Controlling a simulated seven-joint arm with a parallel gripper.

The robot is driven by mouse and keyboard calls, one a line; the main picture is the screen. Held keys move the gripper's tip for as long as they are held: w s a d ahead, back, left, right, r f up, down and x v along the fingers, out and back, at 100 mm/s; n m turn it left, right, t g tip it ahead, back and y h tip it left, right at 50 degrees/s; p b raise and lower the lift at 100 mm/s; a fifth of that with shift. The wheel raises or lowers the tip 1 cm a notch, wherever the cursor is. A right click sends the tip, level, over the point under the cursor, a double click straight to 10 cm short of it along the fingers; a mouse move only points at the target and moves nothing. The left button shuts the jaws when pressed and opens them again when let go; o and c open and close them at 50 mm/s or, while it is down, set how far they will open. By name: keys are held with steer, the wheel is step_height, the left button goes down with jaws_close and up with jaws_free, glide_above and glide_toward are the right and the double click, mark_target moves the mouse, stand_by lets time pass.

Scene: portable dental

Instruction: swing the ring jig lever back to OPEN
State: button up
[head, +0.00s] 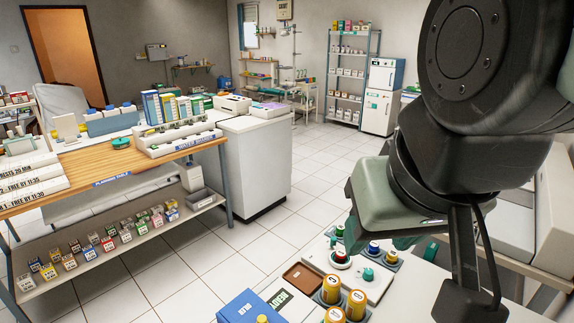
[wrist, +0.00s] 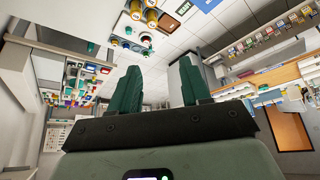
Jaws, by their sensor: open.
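My gripper (head: 378,238) hangs over the counter at the right of the head view. Its two green fingers stand apart and empty in the wrist view (wrist: 158,66). Below it is a white block (head: 350,272) with a red-and-white knob (head: 340,258) and a teal knob (head: 367,275). This may be the ring jig, but I cannot tell for certain. No lever or OPEN mark can be made out. My gripper and arm hide part of the counter behind it. Similar small knobs show at the top of the wrist view (wrist: 146,39), apart from the fingers.
Several yellow jars (head: 331,289), a brown tray (head: 302,277) and a blue box (head: 250,307) crowd the counter left of and in front of the white block. Small colored-cap pots (head: 373,248) stand behind it. Tiled floor (head: 300,190) separates this counter from a wooden bench (head: 100,172).

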stand_by(0.4)
steer(key=m+g+y, duration=0.3)
steer(key=m+y, duration=0.1)
steer(key=m, duration=2.1)
glide_above(334, 238)
steer(key=s+d, duration=0.3)
steer(key=d, duration=0.1)
step_height(334, 238, down, 30)
steer(key=x, duration=1.1)
steer(key=shift+w, duration=0.1)
jaws_close()
